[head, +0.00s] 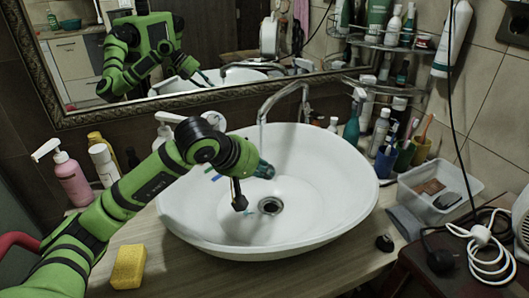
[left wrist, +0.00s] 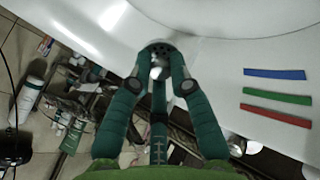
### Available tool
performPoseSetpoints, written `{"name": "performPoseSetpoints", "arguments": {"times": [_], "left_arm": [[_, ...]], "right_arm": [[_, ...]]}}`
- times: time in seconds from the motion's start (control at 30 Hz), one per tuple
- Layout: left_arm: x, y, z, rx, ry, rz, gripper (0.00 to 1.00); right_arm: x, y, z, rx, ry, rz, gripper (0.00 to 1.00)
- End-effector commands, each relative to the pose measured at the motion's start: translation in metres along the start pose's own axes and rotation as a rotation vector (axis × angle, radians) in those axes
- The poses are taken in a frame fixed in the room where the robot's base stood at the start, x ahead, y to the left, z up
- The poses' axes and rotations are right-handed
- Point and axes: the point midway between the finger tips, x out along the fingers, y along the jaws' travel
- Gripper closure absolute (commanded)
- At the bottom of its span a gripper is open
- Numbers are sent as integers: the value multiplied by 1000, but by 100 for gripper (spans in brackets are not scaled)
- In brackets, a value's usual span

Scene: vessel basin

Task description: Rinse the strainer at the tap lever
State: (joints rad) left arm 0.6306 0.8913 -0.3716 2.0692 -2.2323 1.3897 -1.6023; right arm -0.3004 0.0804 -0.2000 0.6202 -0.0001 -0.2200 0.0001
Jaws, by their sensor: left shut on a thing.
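My left gripper (head: 264,170) is over the white basin (head: 335,200), to the left of and above the drain opening (head: 270,205). In the left wrist view its teal fingers (left wrist: 160,65) are closed on a small round, perforated strainer (left wrist: 158,47). The strainer is hard to make out in the head view. The chrome tap (head: 282,91) arches over the back of the basin, above the gripper. A pale vertical streak shows below its spout; I cannot tell whether it is water. The tap lever cannot be made out clearly. My right gripper is not in view.
Blue (left wrist: 274,74), green (left wrist: 277,95) and red (left wrist: 276,115) strips lie on the white surface. A yellow sponge (head: 128,267) and pink pump bottle (head: 72,180) stand left. A clear tray (head: 440,190) and toothbrush cups (head: 404,155) are right. A mirror (head: 200,50) is behind.

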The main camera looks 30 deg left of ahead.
Motion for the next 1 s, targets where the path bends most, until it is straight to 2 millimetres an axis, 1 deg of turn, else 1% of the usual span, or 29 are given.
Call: {"name": "performPoseSetpoints", "arguments": {"times": [0.13, 0.7, 1.0], "left_arm": [[-5, 2, 2, 1, 1, 1, 100], [-52, 14, 26, 2, 1, 1, 100], [-56, 14, 29, 0, 0, 0, 100]], "right_arm": [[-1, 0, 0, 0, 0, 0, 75], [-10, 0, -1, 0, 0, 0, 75], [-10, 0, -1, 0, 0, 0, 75]]}}
